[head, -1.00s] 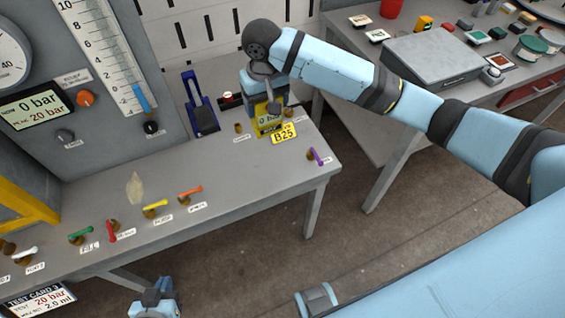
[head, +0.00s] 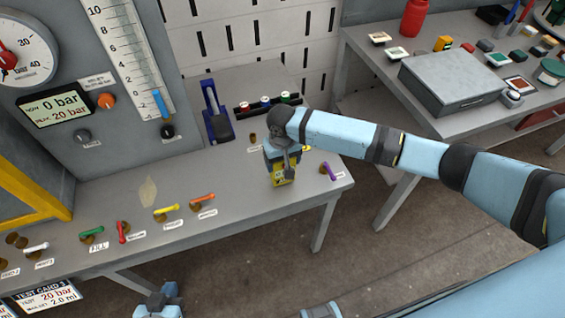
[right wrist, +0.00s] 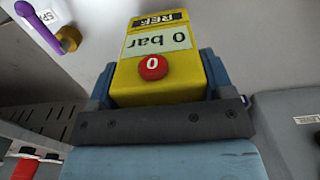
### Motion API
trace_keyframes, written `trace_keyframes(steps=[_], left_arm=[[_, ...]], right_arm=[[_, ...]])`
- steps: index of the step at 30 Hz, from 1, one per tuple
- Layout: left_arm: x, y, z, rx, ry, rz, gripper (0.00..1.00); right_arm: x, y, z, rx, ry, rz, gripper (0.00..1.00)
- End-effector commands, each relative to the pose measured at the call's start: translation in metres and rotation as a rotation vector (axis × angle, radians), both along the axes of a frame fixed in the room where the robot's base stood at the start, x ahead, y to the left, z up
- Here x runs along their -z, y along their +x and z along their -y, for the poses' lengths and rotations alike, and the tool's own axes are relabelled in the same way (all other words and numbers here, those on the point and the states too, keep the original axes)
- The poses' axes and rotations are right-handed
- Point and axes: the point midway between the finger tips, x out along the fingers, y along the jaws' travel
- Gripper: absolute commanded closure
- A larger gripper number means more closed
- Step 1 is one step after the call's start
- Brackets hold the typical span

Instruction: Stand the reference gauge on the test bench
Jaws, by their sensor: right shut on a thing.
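The reference gauge is a yellow block (head: 283,176) with a "0 bar" display and a REF label. The right wrist view shows it close up, with its red "0" button (right wrist: 152,67). My right gripper (head: 281,160) is shut on it, with one blue finger on each side. It is at the right part of the grey test bench (head: 230,205); I cannot tell whether its base touches the top. My left gripper (head: 158,303) is at the bottom edge of the head view, in front of the bench and away from the gauge; its fingers are not clear.
A purple-handled valve (head: 328,170) is just right of the gauge. A blue stand (head: 216,118) and a rack with coloured caps (head: 265,106) are behind. Orange (head: 203,197), yellow and other coloured valve handles line the front left. A grey case (head: 453,80) is on another table.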

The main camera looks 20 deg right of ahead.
Motion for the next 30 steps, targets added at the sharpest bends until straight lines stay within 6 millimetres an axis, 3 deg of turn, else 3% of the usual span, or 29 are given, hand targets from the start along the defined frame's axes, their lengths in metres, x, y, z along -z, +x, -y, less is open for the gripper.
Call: trace_keyframes(steps=[3,14,15,17,26,30], left_arm=[[-0.001,0.000,0.000,0.000,0.000,0.001,1.00],[-0.004,0.001,0.000,0.000,-0.002,0.006,1.00],[-0.004,0.001,0.000,0.000,-0.002,0.007,1.00],[-0.004,0.001,0.000,0.000,-0.002,0.007,1.00],[-0.002,0.001,0.000,-0.001,-0.001,0.006,1.00],[-0.001,0.001,-0.001,-0.001,0.000,0.003,1.00]], right_arm=[[0.013,0.000,0.000,-0.001,0.000,0.000,0.68],[0.017,0.000,0.000,-0.001,0.001,0.000,0.68],[0.017,0.000,0.000,-0.001,0.000,-0.001,0.17],[0.017,0.000,0.000,-0.001,0.000,-0.001,0.03],[0.014,0.000,0.000,-0.001,0.000,0.001,0.00],[-0.003,0.001,0.000,0.000,0.002,0.002,0.00]])
